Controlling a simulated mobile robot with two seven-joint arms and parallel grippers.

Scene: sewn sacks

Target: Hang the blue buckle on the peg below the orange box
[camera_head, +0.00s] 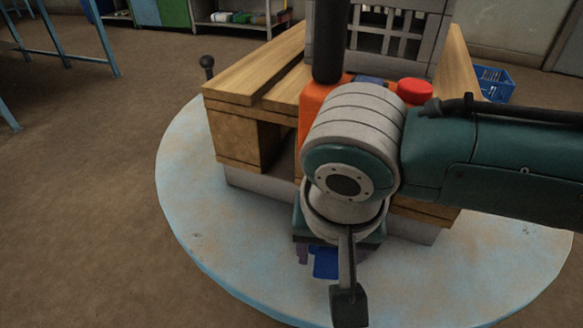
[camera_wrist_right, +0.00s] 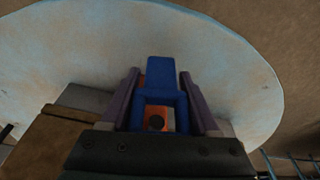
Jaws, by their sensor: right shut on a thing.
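My right gripper (camera_head: 320,258) is shut on the blue buckle (camera_head: 326,264), low in front of the wooden structure. In the right wrist view the buckle (camera_wrist_right: 161,76) sits between the two purple fingers of the gripper (camera_wrist_right: 159,90), its flat tab pointing up the picture and its frame below. The orange box (camera_head: 310,105) stands behind my right arm and is mostly hidden. My left gripper is not in view.
The wooden structure (camera_head: 238,140) stands on a round pale-blue platform (camera_head: 190,190). A red round thing (camera_head: 414,91) is beside the orange box, and a dark knob (camera_head: 207,64) is at the left. A blue crate (camera_head: 494,84) stands behind. The platform's left front is clear.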

